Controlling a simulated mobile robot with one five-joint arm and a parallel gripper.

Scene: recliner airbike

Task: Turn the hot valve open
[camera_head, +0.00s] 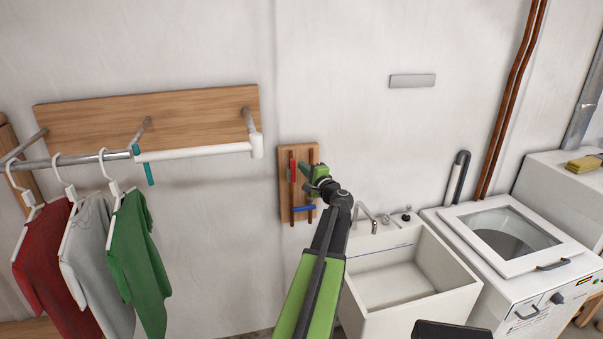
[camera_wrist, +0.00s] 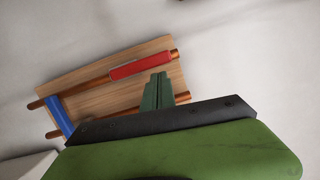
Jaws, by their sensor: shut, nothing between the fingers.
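The hot valve's red handle (camera_head: 292,168) is on the left copper pipe of a small wooden board (camera_head: 284,203) on the wall. It lies in line with its pipe, as the wrist view also shows (camera_wrist: 141,65). A blue handle (camera_head: 303,208) lies lower and crosswise to the pipes; it also shows in the wrist view (camera_wrist: 58,115). My gripper (camera_head: 304,169) is just right of the red handle, in front of the board. In the wrist view its green fingers (camera_wrist: 159,78) are together and empty, their tips close beside the red handle. I cannot tell whether they touch it.
A white sink (camera_head: 452,312) with a faucet stands below right, beside a washing machine (camera_head: 505,236). A clothes rail (camera_head: 90,158) with hanging shirts is at left. The wall around the board is clear.

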